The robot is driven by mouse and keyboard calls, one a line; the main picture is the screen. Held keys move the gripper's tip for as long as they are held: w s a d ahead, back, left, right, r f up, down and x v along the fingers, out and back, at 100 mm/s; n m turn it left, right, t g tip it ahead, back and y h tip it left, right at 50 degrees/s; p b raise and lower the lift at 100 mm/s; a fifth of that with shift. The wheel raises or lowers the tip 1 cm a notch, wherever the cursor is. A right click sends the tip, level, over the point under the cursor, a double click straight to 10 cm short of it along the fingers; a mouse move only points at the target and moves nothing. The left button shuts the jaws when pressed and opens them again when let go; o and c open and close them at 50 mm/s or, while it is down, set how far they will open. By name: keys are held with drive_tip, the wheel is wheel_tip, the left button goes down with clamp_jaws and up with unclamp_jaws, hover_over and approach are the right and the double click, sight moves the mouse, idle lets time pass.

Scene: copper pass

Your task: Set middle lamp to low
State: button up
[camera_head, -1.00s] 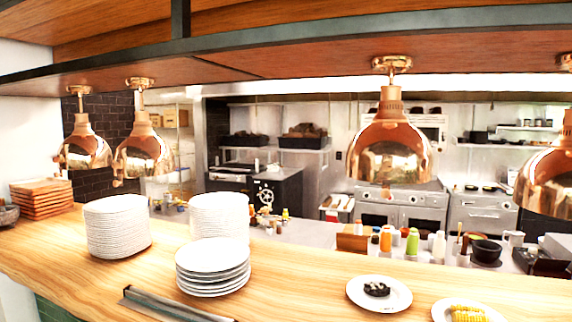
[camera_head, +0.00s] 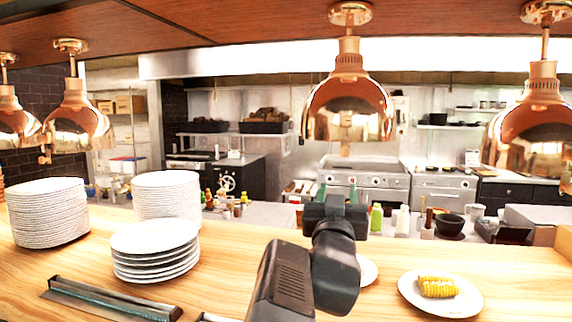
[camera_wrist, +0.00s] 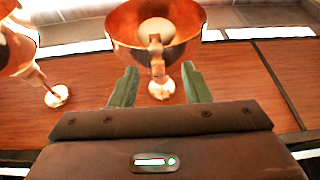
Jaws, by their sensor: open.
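The copper dome lamp in the middle of the head view (camera_head: 335,100) hangs from the ceiling shelf on a short stem. A small copper knob (camera_head: 345,148) hangs at its lower rim. My gripper (camera_head: 338,188) is raised just below this lamp, with its green fingers upward, open and empty. In the wrist view a copper lamp (camera_wrist: 190,22) shows its open underside and a pale round bulb. A copper knob (camera_wrist: 158,72) on its near side appears between the spread tips of my gripper (camera_wrist: 159,70). I cannot tell how far the tips are from it, or the knob's setting.
Other copper lamps hang at right (camera_head: 530,130) and left (camera_head: 78,125). White plate stacks (camera_head: 155,240) stand on the wooden counter (camera_head: 225,250). A plate of corn (camera_head: 440,305) lies right of my arm; another plate (camera_head: 368,270) is partly hidden behind it.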

sight(345, 155)
drive_tip(key=shift+h, duration=0.3)
drive_tip(key=p+x, duration=0.1)
drive_tip(key=x, duration=0.3)
drive_tip(key=r+p+x, duration=0.1)
drive_tip(key=x, duration=0.4)
drive_tip(key=p+x, duration=0.1)
drive_tip(key=x, duration=0.4)
drive_tip(key=shift+s+d+r, duration=0.2)
drive_tip(key=shift+s+r, duration=0.05)
drive_tip(key=shift+s, duration=0.05)
clamp_jaws()
